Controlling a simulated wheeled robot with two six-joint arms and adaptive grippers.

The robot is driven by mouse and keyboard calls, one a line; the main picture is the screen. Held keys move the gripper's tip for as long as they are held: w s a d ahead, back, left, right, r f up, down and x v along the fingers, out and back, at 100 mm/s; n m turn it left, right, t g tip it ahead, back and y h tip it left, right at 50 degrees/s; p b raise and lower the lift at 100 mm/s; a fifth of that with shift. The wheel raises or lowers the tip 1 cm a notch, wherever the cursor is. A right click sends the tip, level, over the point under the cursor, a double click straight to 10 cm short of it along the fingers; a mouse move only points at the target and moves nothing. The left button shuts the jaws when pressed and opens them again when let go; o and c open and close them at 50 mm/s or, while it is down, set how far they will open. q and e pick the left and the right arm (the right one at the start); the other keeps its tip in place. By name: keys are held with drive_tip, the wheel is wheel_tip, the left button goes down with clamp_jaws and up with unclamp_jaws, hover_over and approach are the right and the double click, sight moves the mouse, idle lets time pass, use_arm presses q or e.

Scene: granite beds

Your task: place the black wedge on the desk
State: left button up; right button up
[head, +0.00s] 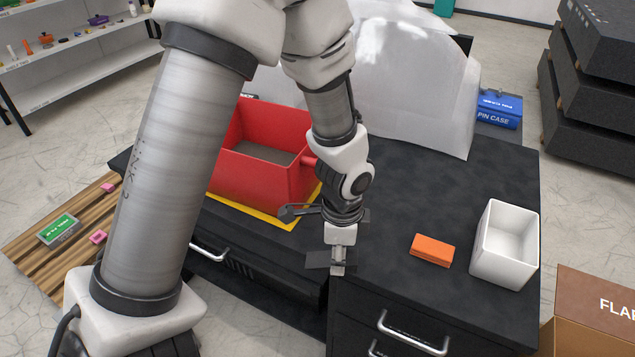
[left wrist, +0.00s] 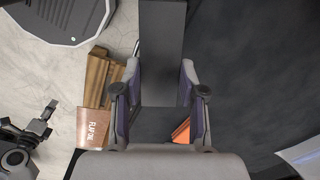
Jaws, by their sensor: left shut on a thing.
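The black wedge (head: 317,260) shows as a dark piece sticking out to the left of my left gripper (head: 339,266) in the head view. In the left wrist view the wedge (left wrist: 162,50) is a long dark block between the two fingers, which are shut on it. The gripper points down at the front edge of the black desk (head: 430,185). I cannot tell whether the wedge touches the desk, as both are dark. In the left wrist view, part of my right arm and gripper (left wrist: 38,125) shows at the lower left, its jaws unclear.
An orange block (head: 432,250) and a white open bin (head: 507,243) stand on the desk's right part. A red box (head: 262,180) on a yellow mat (head: 290,220) stands left of the gripper. A blue pin case (head: 497,110) is behind. Bare desktop lies between gripper and orange block.

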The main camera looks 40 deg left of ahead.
use_arm(q)
drive_tip(key=w+a, duration=0.2)
drive_tip(key=w, duration=0.2)
drive_tip(key=w+a+f, duration=0.1)
drive_tip(key=w+a, duration=0.1)
drive_tip(key=w, duration=0.3)
drive_tip(key=w+a+p, duration=0.1)
drive_tip(key=w+a, duration=0.2)
drive_tip(key=w, duration=0.2)
drive_tip(key=shift+w+f, duration=0.15)
drive_tip(key=shift+f, duration=1.8)
drive_tip(key=shift+f, duration=0.1)
drive_tip(key=o, duration=1.1)
drive_tip(key=shift+c, duration=0.2)
wheel_tip(320, 180, up, 12)
